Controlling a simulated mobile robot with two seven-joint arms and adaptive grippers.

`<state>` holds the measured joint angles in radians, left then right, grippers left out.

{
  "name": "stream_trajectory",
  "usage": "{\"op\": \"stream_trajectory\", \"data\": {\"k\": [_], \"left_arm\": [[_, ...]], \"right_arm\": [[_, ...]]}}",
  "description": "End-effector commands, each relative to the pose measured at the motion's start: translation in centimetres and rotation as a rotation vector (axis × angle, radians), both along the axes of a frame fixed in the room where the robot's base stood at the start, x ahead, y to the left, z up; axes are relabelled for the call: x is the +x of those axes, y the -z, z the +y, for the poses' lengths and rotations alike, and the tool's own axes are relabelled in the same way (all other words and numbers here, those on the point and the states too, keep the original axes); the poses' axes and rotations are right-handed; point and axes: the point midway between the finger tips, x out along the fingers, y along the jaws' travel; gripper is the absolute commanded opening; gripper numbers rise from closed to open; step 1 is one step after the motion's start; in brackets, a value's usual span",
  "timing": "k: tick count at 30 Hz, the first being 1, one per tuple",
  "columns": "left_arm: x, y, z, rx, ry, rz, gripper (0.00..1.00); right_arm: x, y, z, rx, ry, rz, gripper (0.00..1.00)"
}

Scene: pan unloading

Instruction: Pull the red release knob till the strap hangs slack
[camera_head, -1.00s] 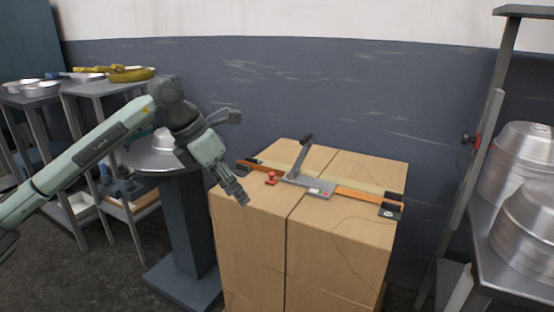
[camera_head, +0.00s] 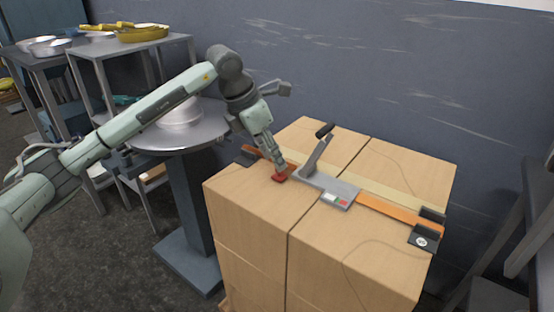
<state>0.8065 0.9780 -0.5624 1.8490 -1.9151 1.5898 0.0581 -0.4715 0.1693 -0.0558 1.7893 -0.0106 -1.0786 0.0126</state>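The red release knob (camera_head: 281,177) sits at the left end of the grey ratchet buckle (camera_head: 335,187) on top of the cardboard boxes. The orange strap (camera_head: 388,209) runs from the buckle to a dark corner piece (camera_head: 424,237) at the right and lies straight and flat. The buckle's lever (camera_head: 314,153) stands up, tilted. My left gripper (camera_head: 279,165) is at the knob, its fingertips pointing down and partly covering it. The fingers look close together; whether they grip the knob is too small to tell. My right gripper is out of view.
The cardboard boxes (camera_head: 245,219) form a block with a flat top. A round metal table (camera_head: 178,140) with a stacked pan stands to the left. Shelves with yellow and silver pans (camera_head: 143,34) are behind it. Dark metal framing stands at the right.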

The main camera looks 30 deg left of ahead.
Motion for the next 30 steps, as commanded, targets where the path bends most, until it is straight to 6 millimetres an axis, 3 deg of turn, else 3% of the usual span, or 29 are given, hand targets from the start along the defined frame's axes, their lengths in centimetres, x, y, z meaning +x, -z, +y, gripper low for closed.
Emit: {"op": "stream_trajectory", "data": {"k": [6,16,25,30], "left_arm": [[0.8,2.2,-0.5,-0.001,0.0,0.002,0.39],[0.9,2.5,-0.5,0.0,0.0,0.0,0.38],[0.9,2.5,-0.5,0.0,0.0,0.0,0.0],[0.9,2.5,-0.5,-0.001,0.0,-0.001,0.0]], "right_arm": [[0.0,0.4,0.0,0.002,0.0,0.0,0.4],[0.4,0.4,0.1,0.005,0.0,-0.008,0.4],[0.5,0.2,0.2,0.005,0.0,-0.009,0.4],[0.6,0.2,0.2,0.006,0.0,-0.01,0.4]]}}
